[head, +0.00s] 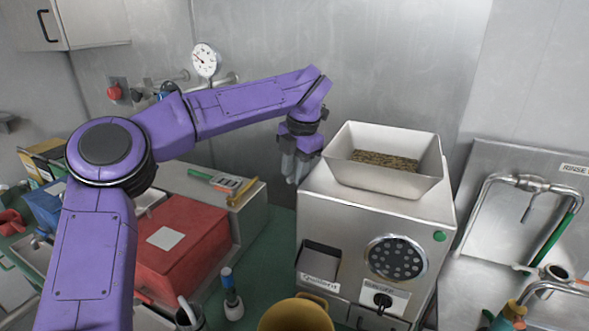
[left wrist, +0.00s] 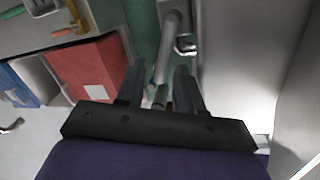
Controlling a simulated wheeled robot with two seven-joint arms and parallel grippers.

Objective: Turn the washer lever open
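I cannot tell for sure which part is the washer lever. A bent metal pipe with a green sleeve (head: 558,238) stands at the right, by a panel with a rinse label (head: 575,169). My left gripper (head: 295,172) points down at the left rear side of the steel grinder (head: 345,215). Its fingers (left wrist: 158,85) are apart in the left wrist view. A grey pipe (left wrist: 168,45) runs down between them, and its lower end is partly hidden. I cannot tell whether the fingers touch it. My right gripper is not in view.
The hopper (head: 385,160) on the grinder holds beans. A red box (head: 180,245) stands left of it; it also shows in the left wrist view (left wrist: 95,65). A yellow cup (head: 295,315) stands in front. A gauge (head: 205,60) and red knob (head: 114,92) are on the back wall.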

